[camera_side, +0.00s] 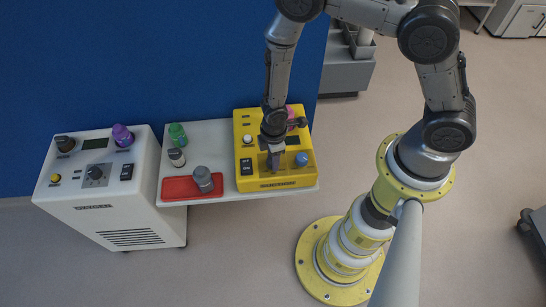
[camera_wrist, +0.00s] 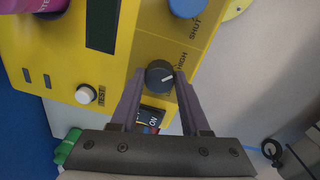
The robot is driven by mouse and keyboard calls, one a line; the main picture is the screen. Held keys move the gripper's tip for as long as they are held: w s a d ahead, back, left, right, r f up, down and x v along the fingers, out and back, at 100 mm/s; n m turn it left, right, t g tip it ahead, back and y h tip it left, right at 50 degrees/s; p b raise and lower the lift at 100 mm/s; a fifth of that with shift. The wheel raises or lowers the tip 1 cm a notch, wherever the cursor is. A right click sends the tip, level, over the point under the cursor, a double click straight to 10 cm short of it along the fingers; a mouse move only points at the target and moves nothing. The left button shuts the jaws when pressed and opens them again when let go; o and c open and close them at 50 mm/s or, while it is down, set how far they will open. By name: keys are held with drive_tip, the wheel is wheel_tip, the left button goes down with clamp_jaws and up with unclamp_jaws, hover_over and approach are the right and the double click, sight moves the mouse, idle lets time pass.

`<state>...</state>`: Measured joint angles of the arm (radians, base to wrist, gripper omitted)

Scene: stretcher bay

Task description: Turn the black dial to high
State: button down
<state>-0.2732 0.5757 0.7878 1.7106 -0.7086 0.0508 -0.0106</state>
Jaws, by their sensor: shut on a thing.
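The yellow control box (camera_side: 246,120) stands on a white shelf. In the wrist view, the black dial (camera_wrist: 158,73) sits on the yellow panel (camera_wrist: 210,110). A white line on the dial's face points right and slightly up, towards the side where the word HIGH (camera_wrist: 181,60) is printed. My gripper (camera_wrist: 160,77) has one dark finger on each side of the dial and is shut on it. In the side view, my gripper (camera_side: 274,160) reaches down onto the box and hides the dial.
A blue knob (camera_wrist: 188,5), a white TEST button (camera_wrist: 86,95), a pink knob (camera_wrist: 35,5) and a black ON switch (camera_wrist: 152,117) surround the dial.

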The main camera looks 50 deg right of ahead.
idle(0.3)
drive_tip(key=shift+c, duration=1.9)
unclamp_jaws()
drive_tip(key=shift+r, duration=0.1)
wheel_tip(320, 180, up, 14)
drive_tip(key=shift+s+a, duration=0.2)
drive_tip(key=shift+s, duration=0.05)
